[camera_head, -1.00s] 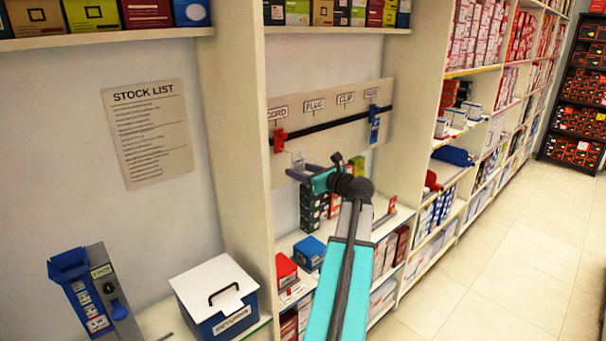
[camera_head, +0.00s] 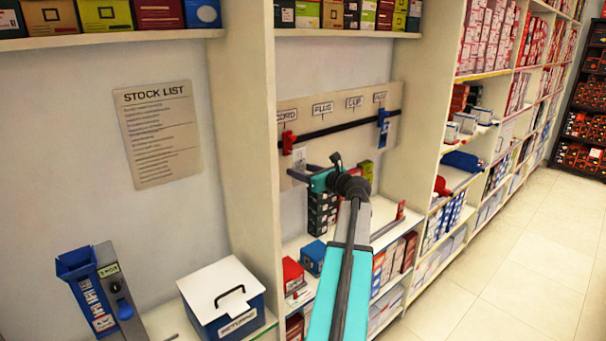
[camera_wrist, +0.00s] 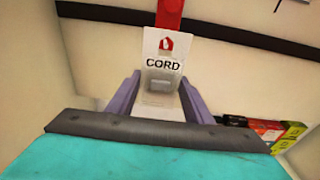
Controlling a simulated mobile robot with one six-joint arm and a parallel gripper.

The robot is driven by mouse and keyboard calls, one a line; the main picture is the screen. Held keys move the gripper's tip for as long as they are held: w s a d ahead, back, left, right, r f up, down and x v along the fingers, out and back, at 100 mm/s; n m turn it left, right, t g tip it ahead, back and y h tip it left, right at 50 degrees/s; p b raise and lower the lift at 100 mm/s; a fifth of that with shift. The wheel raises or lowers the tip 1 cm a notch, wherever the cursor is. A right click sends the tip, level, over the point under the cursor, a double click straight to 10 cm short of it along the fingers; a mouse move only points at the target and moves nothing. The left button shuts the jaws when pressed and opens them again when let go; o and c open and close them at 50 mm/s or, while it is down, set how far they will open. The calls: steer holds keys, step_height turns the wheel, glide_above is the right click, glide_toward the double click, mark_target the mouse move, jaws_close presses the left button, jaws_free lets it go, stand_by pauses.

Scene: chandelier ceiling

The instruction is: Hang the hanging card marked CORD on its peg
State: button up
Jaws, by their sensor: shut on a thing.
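The white card marked CORD (camera_wrist: 163,65) is upright between the two grey fingers of my gripper (camera_wrist: 160,96), which is shut on its lower part. In the head view the card (camera_head: 300,157) shows small above my gripper (camera_head: 303,174). The red peg (camera_wrist: 169,14) on the dark rail is directly behind and above the card's top; it also shows in the head view (camera_head: 288,142), under the CORD label (camera_head: 286,116). Red shows through the card's hole. I cannot tell whether the peg passes through it.
The dark rail (camera_head: 335,128) crosses the board, with a blue peg (camera_head: 383,123) at its right. Boxes stand on the shelf below. A blue RETURNS box (camera_head: 236,304) with a white lid and a blue card holder (camera_head: 97,295) stand to the left.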

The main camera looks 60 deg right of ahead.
steer(key=shift+x, duration=1.4)
steer(key=shift+w+d+f, duration=0.1)
steer(key=shift+w+f, duration=0.2)
steer(key=shift+w, duration=0.2)
steer(key=shift+f, duration=0.1)
steer(key=o, duration=0.9)
steer(key=shift+c, duration=0.2)
steer(key=shift+s, duration=0.15)
steer(key=b+v, duration=0.4)
steer(key=v, duration=0.9)
steer(key=shift+s, duration=0.3)
